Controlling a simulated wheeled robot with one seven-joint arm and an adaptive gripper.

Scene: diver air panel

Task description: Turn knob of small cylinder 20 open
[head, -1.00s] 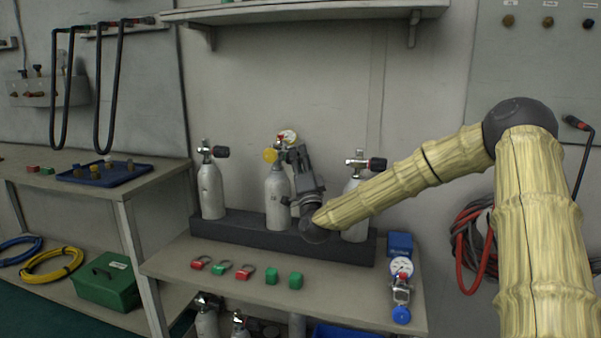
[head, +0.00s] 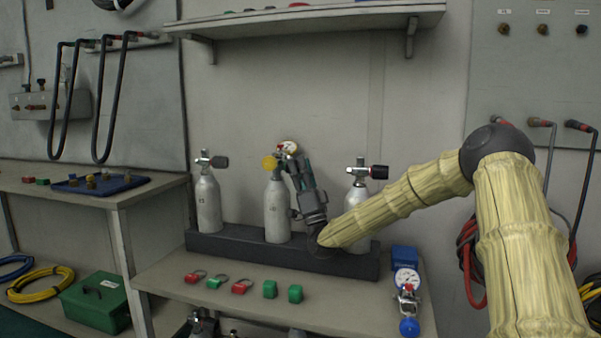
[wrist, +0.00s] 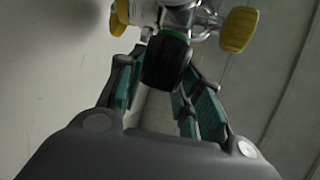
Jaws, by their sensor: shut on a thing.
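A small grey cylinder (head: 277,212) stands upright in the middle of the dark rack, with a yellow knob (head: 269,163) and a gauge (head: 288,147) at its valve; its number is too small to read surely. My gripper (head: 293,161) comes to this valve from the right. In the wrist view the valve's black knob (wrist: 166,62) sits between my gripper's teal-padded fingers (wrist: 168,75), which are shut on it. Two yellow knobs show beyond it, one at the right (wrist: 239,29). In the head view my gripper hides the black knob.
Similar cylinders stand at the left (head: 208,204) and right (head: 357,199) of the rack (head: 225,243), each with a black knob. Red and green pieces lie on the bench (head: 215,302) in front. A blue-ended gauge (head: 407,280) lies at the bench's right.

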